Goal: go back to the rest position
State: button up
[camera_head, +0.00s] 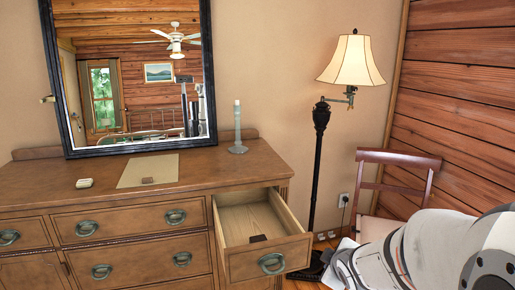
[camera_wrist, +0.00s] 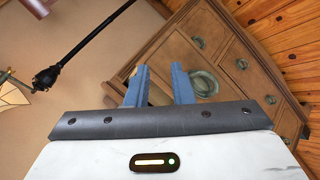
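My gripper (camera_wrist: 159,84) shows in the wrist view with its two blue fingers apart and nothing seen between them. In the head view only my white arm shows at the lower right; the gripper is not visible there. The wooden dresser (camera_head: 120,205) stands at the left in the head view, its top right drawer (camera_head: 262,248) pulled open. The dresser (camera_wrist: 232,62) also shows, tilted, beyond the fingers in the wrist view. A small dark brown block (camera_head: 258,238) lies inside the open drawer.
A floor lamp (camera_head: 320,130) and a wooden chair (camera_head: 395,160) stand to the right, near my arm.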

jog(key=s+a+r+m+g+p, duration=0.2)
jog(key=s+r+m, duration=0.3)
jog(key=s, duration=0.4)
jog(key=s+a+r+m+g+p, duration=0.2)
jog(key=s+r+m+g+p, duration=0.2)
jog(key=s, duration=0.6)
notch_tip(320, 180, up, 2)
jog(key=shift+m+g+y, duration=0.3)
jog(key=shift+m+g, duration=0.2)
jog(key=shift+m, duration=0.6)
